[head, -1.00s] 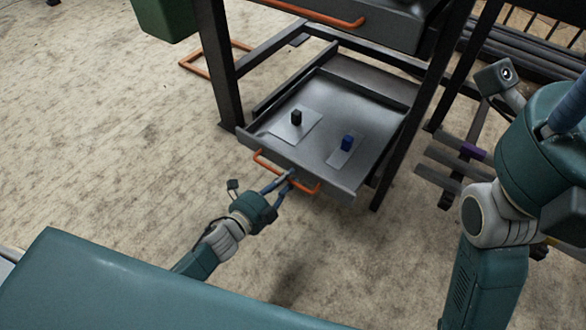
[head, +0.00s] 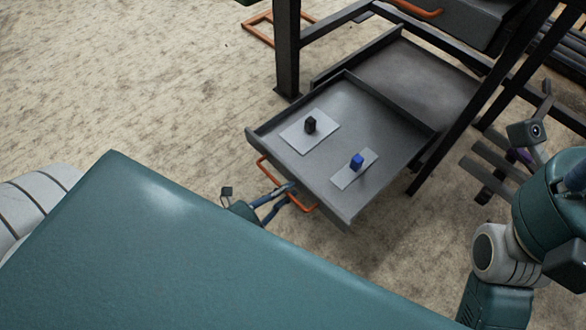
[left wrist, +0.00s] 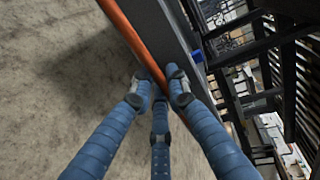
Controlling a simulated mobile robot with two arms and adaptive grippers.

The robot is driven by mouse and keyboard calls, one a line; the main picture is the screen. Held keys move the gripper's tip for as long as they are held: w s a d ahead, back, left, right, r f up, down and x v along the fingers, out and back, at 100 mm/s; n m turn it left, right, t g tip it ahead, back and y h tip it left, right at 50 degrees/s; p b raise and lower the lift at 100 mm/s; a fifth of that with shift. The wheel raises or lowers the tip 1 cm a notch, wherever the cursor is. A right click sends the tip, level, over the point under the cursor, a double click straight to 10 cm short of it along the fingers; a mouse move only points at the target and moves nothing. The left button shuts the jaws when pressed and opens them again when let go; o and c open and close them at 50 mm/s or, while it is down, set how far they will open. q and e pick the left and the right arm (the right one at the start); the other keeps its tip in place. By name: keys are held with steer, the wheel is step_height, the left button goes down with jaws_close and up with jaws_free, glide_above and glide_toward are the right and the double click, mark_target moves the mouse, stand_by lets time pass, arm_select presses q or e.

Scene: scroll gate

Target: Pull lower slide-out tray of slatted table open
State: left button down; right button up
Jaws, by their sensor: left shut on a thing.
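The lower slide-out tray (head: 395,165) is a grey metal tray that extends out of the dark table frame (head: 287,50) towards me. Its orange bar handle (head: 265,172) is on the front face. My left gripper (head: 291,193) is shut on this handle near its right part. In the left wrist view the blue fingers (left wrist: 160,92) close around the orange handle (left wrist: 128,32), beside the tray's grey front (left wrist: 160,25). My left forearm is mostly hidden behind my own teal body.
A black block (head: 310,125) and a blue block (head: 357,161) stand on pale plates in the tray. An upper drawer with an orange handle (head: 415,8) is above. An orange floor frame (head: 262,32) lies at the back left. The floor left of the tray is clear.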

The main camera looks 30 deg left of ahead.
arm_select(q)
steer(key=shift+s+r, duration=0.1)
steer(key=shift+s, duration=0.05)
steer(key=c, duration=1.8)
jaws_free()
steer(key=v, duration=1.2)
